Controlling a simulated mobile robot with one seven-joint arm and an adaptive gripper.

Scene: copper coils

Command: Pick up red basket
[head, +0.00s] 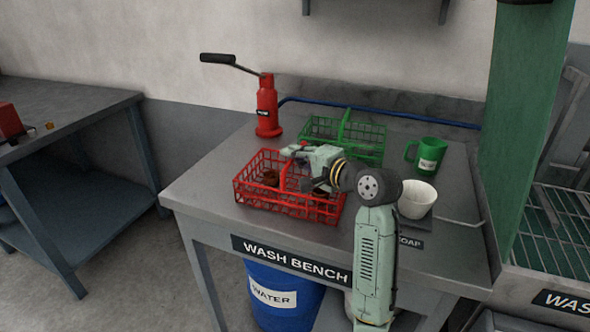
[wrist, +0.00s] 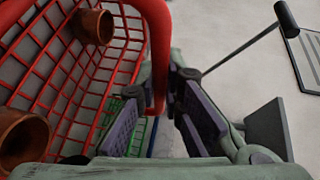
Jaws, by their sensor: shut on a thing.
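The red basket (head: 262,200) is a wire basket on the wash bench in the head view. It also fills the left of the wrist view (wrist: 72,85). Copper-coloured pieces lie in it, one (head: 271,178) in the left part; two show in the wrist view, one (wrist: 95,26) near the top and one (wrist: 22,138) at lower left. My gripper (head: 306,166) is over the basket's middle. In the wrist view my gripper (wrist: 165,103) has its padded fingers on either side of the red handle (wrist: 159,45), shut on it. Whether the basket's base touches the bench is unclear.
A green wire basket (head: 368,146) stands just behind, with a green mug (head: 428,157) and a white cup (head: 417,199) to the right. A red jack (head: 267,108) with a long lever stands behind left. A green post (head: 521,125) rises at right.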

